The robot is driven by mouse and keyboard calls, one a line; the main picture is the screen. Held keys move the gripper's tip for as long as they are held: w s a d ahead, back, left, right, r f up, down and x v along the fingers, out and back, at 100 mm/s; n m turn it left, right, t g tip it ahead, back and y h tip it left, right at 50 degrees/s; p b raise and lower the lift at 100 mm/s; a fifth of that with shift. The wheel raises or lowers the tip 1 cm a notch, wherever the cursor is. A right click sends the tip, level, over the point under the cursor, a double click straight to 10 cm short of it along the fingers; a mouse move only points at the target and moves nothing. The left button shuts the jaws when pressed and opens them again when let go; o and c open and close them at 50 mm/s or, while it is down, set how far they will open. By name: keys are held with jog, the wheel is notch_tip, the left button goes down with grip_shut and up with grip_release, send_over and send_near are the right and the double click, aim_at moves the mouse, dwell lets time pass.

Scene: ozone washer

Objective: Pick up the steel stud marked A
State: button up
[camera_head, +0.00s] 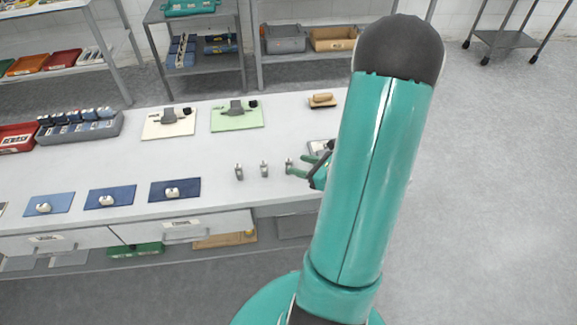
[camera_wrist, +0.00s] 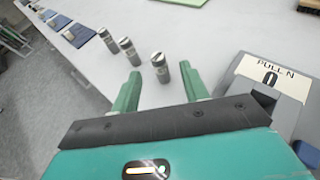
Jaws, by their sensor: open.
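Three small grey steel studs stand upright in a row on the white table: a left stud (camera_head: 239,171), a middle stud (camera_head: 264,168) and a right stud (camera_head: 288,165). In the wrist view they are the far stud (camera_wrist: 109,41), the middle stud (camera_wrist: 128,50) and the nearest stud (camera_wrist: 160,68). Marks on them are too small to read, so I cannot tell which is A. My gripper (camera_head: 300,168) is open and empty at the right end of the row. In the wrist view its green fingers (camera_wrist: 159,74) point at the nearest stud, which shows between their tips.
A grey device with a "PULL N" label (camera_wrist: 266,70) stands close to the right finger. Blue mats (camera_head: 174,190) with small white items lie on the left front. A green board (camera_head: 237,121) and a brush (camera_head: 322,101) lie at the back.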

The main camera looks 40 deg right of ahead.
aim_at(289, 160)
jog(key=shift+r+x, duration=0.1)
jog(key=shift+x, duration=1.25)
jog(key=shift+r+x, duration=0.15)
jog(key=shift+x, duration=1.15)
grip_shut()
